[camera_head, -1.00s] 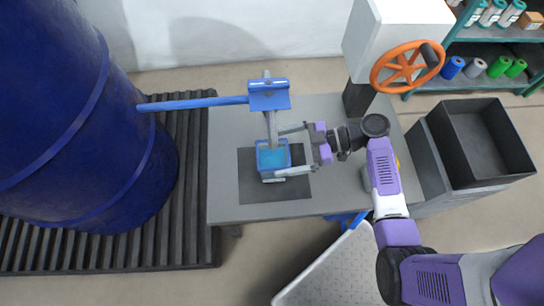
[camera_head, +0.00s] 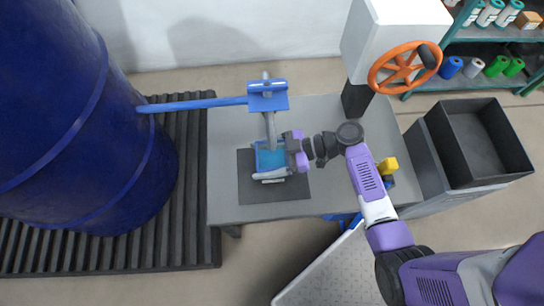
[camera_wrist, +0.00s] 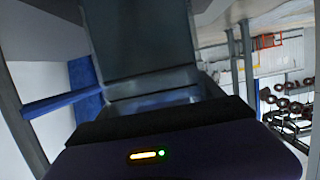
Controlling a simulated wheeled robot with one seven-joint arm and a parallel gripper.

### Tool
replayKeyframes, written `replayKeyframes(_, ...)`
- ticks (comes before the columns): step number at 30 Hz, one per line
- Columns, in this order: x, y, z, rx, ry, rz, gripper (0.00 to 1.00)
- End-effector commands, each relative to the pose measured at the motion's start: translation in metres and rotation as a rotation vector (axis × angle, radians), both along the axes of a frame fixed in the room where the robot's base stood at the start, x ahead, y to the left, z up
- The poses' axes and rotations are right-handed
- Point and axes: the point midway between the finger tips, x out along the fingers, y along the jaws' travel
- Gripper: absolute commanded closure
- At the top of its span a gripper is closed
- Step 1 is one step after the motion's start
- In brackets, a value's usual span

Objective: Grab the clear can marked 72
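A small clear box-shaped can with blue inside (camera_head: 267,160) is at the lower end of a grey hook (camera_head: 270,128), over a dark mat. No number on it is readable. My gripper (camera_head: 270,163) reaches in from the right, its palm close to the can's right side. One grey finger shows along the can's near side; the far finger is mostly hidden. In the wrist view a translucent box (camera_wrist: 145,45), apparently the can, fills the upper middle. Grey finger-like bars stand wide apart at that view's edges, so the gripper looks open around the can.
A blue bar (camera_head: 195,104) holds the hook above the grey table (camera_head: 225,200). A large blue drum (camera_head: 75,120) stands left. A white post with an orange handwheel (camera_head: 405,66) stands at the back right. A yellow block (camera_head: 387,166) and an empty dark bin (camera_head: 480,143) are right.

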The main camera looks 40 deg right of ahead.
Motion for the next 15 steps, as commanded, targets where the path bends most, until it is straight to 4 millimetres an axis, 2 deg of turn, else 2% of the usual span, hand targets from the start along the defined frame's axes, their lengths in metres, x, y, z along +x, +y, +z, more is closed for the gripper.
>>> replayKeyframes(1,-0.0001,-0.0002,0.0001,0.0,0.0,0.0,0.55)
replayKeyframes(7,-0.0002,-0.0002,0.0001,0.0,0.0,0.0,0.94)
replayKeyframes(15,0.0005,-0.0003,0.0021,0.0,-0.003,0.0,0.96)
